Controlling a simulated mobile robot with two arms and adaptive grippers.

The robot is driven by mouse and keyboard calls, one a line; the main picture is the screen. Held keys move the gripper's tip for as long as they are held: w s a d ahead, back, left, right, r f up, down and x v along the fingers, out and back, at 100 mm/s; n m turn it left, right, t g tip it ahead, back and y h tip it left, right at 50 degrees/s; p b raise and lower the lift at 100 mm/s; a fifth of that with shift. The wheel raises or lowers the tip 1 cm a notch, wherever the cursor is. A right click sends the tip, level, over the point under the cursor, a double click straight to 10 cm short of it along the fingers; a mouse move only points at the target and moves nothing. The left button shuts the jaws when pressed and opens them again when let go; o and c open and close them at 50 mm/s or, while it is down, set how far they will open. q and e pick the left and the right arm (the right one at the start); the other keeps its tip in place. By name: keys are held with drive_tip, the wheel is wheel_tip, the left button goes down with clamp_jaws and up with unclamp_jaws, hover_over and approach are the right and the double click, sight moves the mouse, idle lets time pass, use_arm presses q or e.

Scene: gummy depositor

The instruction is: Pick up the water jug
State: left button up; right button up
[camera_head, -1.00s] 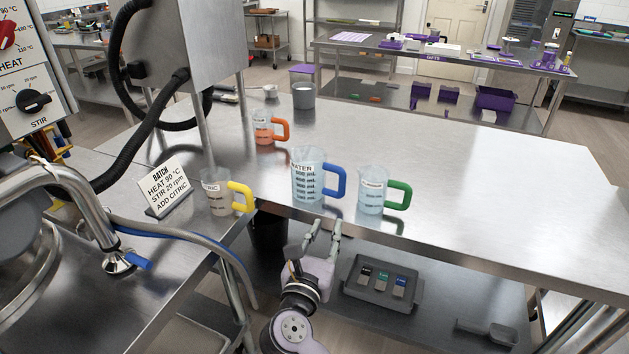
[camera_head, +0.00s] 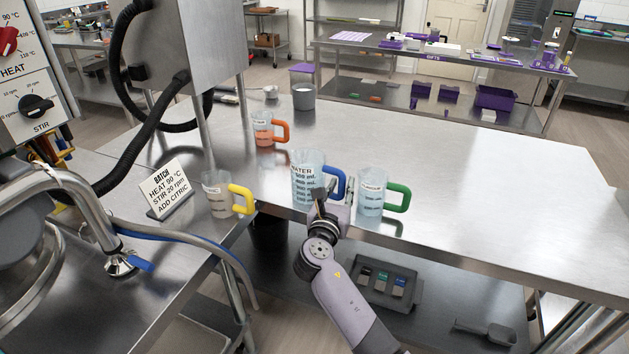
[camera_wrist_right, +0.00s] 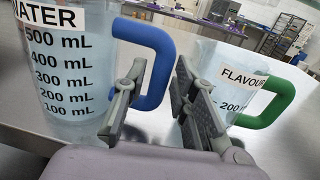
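The water jug (camera_head: 303,172) is clear with a WATER label, a scale and a blue handle; it stands upright near the table's front edge. It also shows in the right wrist view (camera_wrist_right: 72,75), with its blue handle (camera_wrist_right: 150,45) to the right. My right gripper (camera_head: 325,198) is in front of the jug at its handle side. In the right wrist view its fingers (camera_wrist_right: 160,92) are open, with the lower part of the blue handle by the left finger. I cannot tell whether they touch. My left gripper is not in view.
The flavour jug (camera_head: 371,188) with a green handle stands close to the right of my right gripper. A yellow-handled jug (camera_head: 217,198) stands to the left and an orange-handled jug (camera_head: 263,132) behind. The table (camera_head: 500,205) is clear on the right.

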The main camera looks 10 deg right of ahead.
drive_tip(key=shift+w+d+f, duration=0.1)
drive_tip(key=shift+w+d, duration=0.25)
drive_tip(key=shift+w, duration=0.3)
drive_tip(key=shift+c, duration=0.4)
clamp_jaws()
